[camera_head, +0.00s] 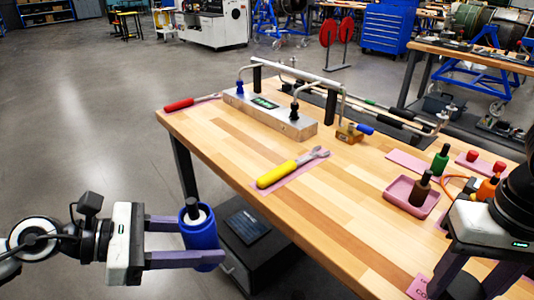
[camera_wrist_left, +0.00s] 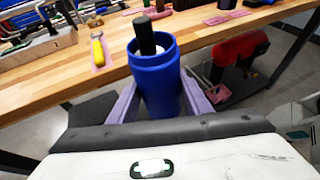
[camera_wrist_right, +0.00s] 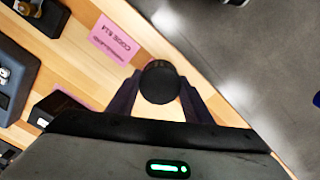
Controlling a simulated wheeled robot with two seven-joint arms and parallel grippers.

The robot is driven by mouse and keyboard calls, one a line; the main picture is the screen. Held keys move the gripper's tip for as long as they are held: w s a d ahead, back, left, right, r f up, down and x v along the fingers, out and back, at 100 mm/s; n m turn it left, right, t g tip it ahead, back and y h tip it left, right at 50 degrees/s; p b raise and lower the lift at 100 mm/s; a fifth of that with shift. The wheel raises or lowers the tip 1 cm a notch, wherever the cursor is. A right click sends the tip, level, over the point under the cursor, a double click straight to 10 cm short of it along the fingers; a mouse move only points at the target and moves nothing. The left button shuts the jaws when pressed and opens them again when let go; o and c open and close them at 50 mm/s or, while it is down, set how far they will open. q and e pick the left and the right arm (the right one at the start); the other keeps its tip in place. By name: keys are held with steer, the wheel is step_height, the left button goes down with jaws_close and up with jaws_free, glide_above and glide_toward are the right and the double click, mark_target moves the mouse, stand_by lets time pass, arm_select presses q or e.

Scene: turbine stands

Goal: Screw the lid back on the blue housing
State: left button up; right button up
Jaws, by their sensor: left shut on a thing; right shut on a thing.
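The blue housing (camera_head: 201,235) is an upright open-topped cylinder with a black post and a pale ring inside. My left gripper (camera_head: 203,242) is shut around its side and holds it in the air off the table's front left edge. It also shows in the left wrist view (camera_wrist_left: 157,85). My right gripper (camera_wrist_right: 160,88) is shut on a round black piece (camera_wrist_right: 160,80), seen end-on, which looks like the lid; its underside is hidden. The right gripper is over the table's near right part; its held piece is not visible in the head view.
A yellow-handled wrench (camera_head: 290,168) lies on the wooden table (camera_head: 230,150). A metal block with a pipe frame (camera_head: 270,112) stands at the back. A pink tray (camera_head: 411,196) holds a brown bottle, with a green bottle (camera_head: 440,160) near. Floor left of the table is clear.

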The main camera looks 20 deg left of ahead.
arm_select(q)
steer(key=shift+w+d, duration=0.1)
steer(key=w+d+f+m+g+h, duration=0.1)
steer(key=d+m+g, duration=0.3)
steer(key=d, duration=0.3)
steer(key=d+m+g+h, duration=0.1)
steer(key=d+m+g, duration=0.3)
steer(key=d, duration=0.4)
steer(key=shift+w+f+g+h, duration=0.3)
steer(key=shift+w+f+g, duration=0.1)
steer(key=shift+f, duration=0.1)
arm_select(e)
steer(key=shift+w+a, duration=0.1)
steer(key=a+r+n, duration=0.1)
steer(key=a+r, duration=0.3)
steer(key=a, duration=0.4)
steer(key=w+a+r+n, duration=0.1)
steer(key=a+r, duration=0.3)
steer(key=a, duration=0.5)
steer(key=a+r+n, duration=0.3)
steer(key=a+r, duration=0.2)
steer(key=a, duration=0.3)
steer(key=shift+w+a, duration=0.35)
steer(key=shift+w, duration=0.05)
